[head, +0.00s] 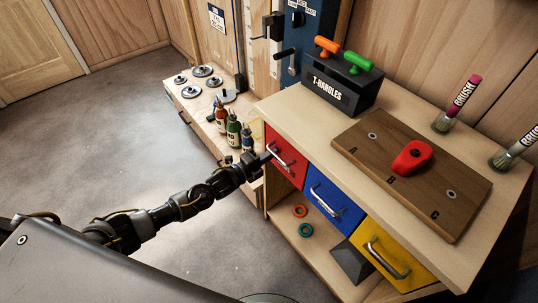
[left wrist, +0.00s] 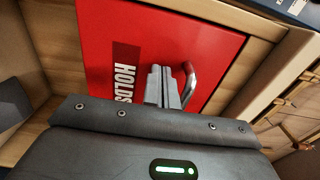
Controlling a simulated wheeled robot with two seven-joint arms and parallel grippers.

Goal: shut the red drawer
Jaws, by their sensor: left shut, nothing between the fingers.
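The red drawer (head: 291,160) is the leftmost of the drawers under the bench top, with a metal bar handle. Its front looks about level with the blue one beside it, and I see no clear gap. In the left wrist view the red front (left wrist: 160,35) fills the upper middle, with a "HOLDS" label and the handle (left wrist: 190,82). My left gripper (head: 265,157) is shut and empty, its fingertips at the drawer front beside the handle. In the wrist view the closed fingers (left wrist: 162,82) point at the front; whether they touch it I cannot tell.
A blue drawer (head: 333,200) and a yellow drawer (head: 393,255) sit to the right. On the bench top are a T-handles block (head: 341,85) and a wooden board with a red knob (head: 411,158). Bottles (head: 233,130) stand on a lower shelf at left. The floor is clear.

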